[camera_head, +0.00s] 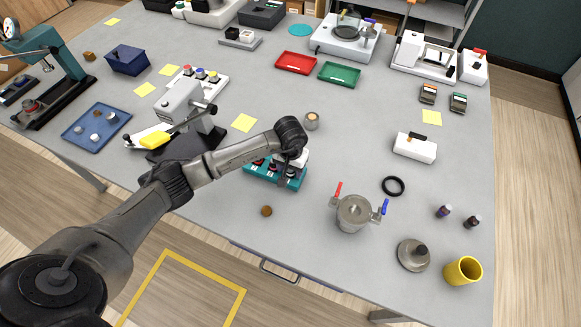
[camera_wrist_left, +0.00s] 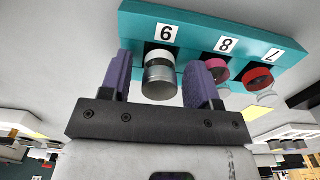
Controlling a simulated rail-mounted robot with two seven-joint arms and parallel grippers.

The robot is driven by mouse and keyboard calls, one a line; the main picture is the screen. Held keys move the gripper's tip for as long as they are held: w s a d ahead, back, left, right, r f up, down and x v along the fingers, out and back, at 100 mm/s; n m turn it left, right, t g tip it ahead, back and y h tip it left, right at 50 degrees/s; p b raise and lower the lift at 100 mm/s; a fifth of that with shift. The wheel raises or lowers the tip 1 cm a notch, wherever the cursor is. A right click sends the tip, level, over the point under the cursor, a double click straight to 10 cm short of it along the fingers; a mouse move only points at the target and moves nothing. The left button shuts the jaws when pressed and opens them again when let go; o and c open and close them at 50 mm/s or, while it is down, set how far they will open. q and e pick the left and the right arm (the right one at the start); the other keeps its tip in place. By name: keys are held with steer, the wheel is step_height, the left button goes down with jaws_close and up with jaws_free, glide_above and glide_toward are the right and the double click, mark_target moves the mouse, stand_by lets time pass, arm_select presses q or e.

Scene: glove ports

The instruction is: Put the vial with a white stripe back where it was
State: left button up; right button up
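The teal rack (camera_head: 262,176) stands near the middle of the table and spans the top of the left wrist view (camera_wrist_left: 190,22). A vial with a white band and a grey end (camera_wrist_left: 160,78) is at the rack's end slot, whose label looks like an upside-down 9. My left gripper (camera_wrist_left: 160,88) is open, its purple fingers on either side of this vial with small gaps showing. In the head view the left gripper (camera_head: 286,170) is over the rack and hides part of it. How deep the vial sits is hidden. My right gripper is not in view.
Pink-banded (camera_wrist_left: 217,70) and red-banded (camera_wrist_left: 258,78) vials stand in the neighbouring slots, close to the right finger. A metal pot (camera_head: 352,214) stands right of the rack, a small jar (camera_head: 311,121) behind it and a brown knob (camera_head: 266,211) in front. Clear table lies between them.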

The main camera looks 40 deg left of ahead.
arm_select(q)
steer(key=shift+r, duration=2.95)
steer(key=shift+d, duration=0.1)
